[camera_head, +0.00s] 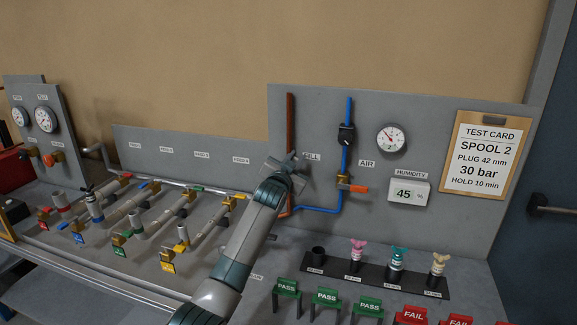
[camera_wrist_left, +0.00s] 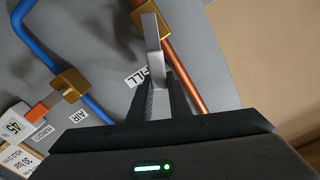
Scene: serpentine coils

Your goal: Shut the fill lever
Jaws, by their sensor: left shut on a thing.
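The fill lever (camera_wrist_left: 152,32) shows in the left wrist view as a pale grey bar in front of the copper pipe (camera_wrist_left: 185,70). My left gripper (camera_wrist_left: 162,82) is shut on the lever's near end, one dark finger on either side. The FILL label (camera_wrist_left: 133,79) is partly covered by a finger. In the head view my left gripper (camera_head: 287,164) is at the grey panel beside the copper pipe (camera_head: 290,120), and it hides most of the lever and valve there. My right gripper is not in view.
The blue air pipe (camera_head: 347,120) with an orange-handled valve (camera_head: 358,188) runs close to the right. A gauge (camera_head: 391,138), humidity display (camera_head: 408,194) and test card (camera_head: 488,155) are further right. Several coils and a black plug rack (camera_head: 375,275) stand below.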

